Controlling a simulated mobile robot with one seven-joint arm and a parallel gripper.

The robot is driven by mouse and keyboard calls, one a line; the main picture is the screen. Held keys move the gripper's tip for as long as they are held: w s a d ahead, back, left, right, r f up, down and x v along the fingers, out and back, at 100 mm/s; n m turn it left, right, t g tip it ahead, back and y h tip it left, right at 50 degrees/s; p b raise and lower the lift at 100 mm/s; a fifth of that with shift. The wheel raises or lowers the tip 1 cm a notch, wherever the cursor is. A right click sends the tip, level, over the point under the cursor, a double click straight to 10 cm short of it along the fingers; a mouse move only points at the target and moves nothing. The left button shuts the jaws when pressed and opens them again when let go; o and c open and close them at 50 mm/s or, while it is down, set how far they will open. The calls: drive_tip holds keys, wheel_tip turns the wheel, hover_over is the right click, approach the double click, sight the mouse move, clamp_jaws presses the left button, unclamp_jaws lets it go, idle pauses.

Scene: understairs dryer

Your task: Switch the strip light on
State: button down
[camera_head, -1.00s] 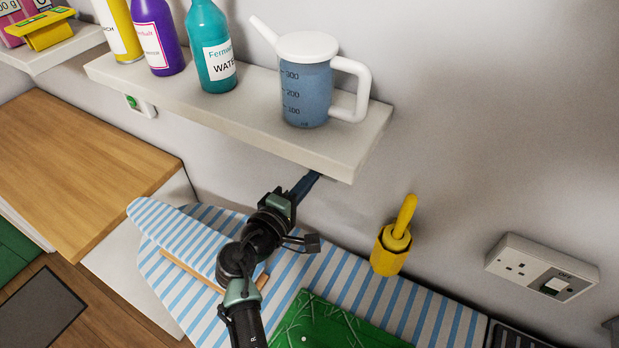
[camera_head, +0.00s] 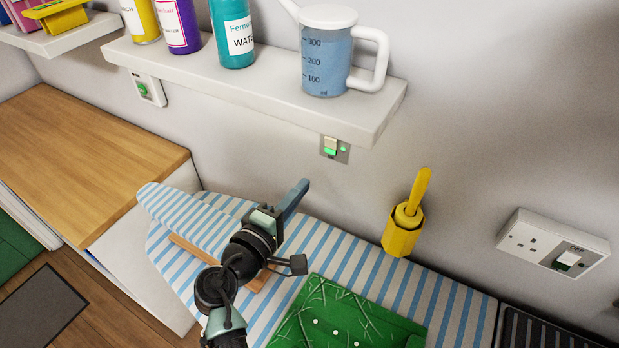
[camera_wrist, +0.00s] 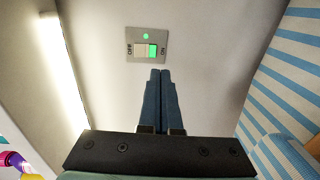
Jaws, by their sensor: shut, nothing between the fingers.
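A small wall switch (camera_head: 335,149) sits just under the right end of the white shelf, with a green light lit on its plate. In the wrist view the switch (camera_wrist: 146,48) shows OFF and ON labels, a rocker with green showing at the ON end, and a green lamp. A bright strip light (camera_wrist: 63,80) glows along the left of the wrist view. My gripper (camera_head: 303,187) is shut and empty, apart from the switch, below and left of it in the head view. In the wrist view its fingertips (camera_wrist: 161,72) point toward the switch plate.
The shelf (camera_head: 250,85) above carries bottles and a measuring jug (camera_head: 327,60). A striped ironing board (camera_head: 350,255) lies below, with a green item (camera_head: 345,320) on it.

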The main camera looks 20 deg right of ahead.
drive_tip(key=s+a, duration=0.1)
drive_tip(key=s+a+f, duration=0.1)
drive_tip(key=s+a, duration=0.1)
drive_tip(key=shift+s+a+f+b, duration=0.15)
drive_tip(key=shift+s+b, duration=0.1)
drive_tip(key=shift+b, duration=0.15)
